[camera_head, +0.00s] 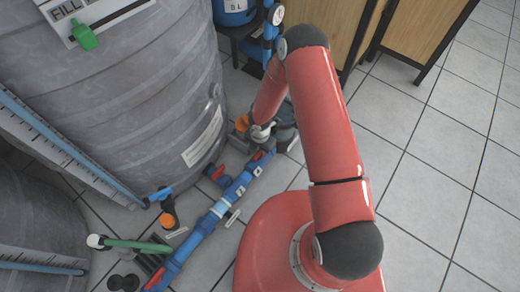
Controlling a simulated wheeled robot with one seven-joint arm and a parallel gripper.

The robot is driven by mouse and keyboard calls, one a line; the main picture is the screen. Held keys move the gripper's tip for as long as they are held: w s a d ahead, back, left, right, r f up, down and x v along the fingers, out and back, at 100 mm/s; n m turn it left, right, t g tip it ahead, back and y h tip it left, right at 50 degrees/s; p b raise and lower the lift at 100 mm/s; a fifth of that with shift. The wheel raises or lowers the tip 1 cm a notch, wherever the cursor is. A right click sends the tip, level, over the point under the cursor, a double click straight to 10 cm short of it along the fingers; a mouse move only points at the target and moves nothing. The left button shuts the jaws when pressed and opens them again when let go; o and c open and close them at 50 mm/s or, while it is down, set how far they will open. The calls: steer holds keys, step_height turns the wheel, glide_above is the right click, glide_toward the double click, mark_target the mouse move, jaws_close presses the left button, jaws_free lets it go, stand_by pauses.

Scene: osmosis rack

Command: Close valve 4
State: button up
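A blue pipe run (205,223) lies low along the floor beside the large grey tank. It has a red valve handle (218,173) on its tank side, another red handle (257,155) near its upper end and one (156,278) at its lower end. Small white labels sit on the pipe, but their numbers are too small to read, so I cannot tell which is valve 4. My gripper (262,134) is low at the upper end of this pipe, near an orange part (242,123). My wrist partly covers that spot. The finger opening and any contact are not clear.
The large grey tank (150,90) fills the upper left, with a green-handled valve (84,36) by its "FILL" sign. A green hose (135,244) and an orange-ended fitting (168,220) are lower left. Wooden cabinets (415,28) stand at the back. Tiled floor (450,160) is clear at right.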

steer(key=shift+c, duration=0.2)
jaws_close()
steer(key=shift+f+m, duration=0.1)
steer(key=shift+m, duration=0.2)
steer(key=m+b, duration=0.2)
steer(key=shift+f+m, duration=0.1)
steer(key=shift+m, duration=0.2)
steer(key=m+b, duration=0.3)
steer(key=m, duration=0.2)
steer(key=shift+b, duration=0.3)
steer(key=m+b, duration=0.2)
steer(key=m, duration=0.3)
steer(key=m+b, duration=0.2)
steer(key=m, duration=0.2)
steer(key=shift+m, duration=0.3)
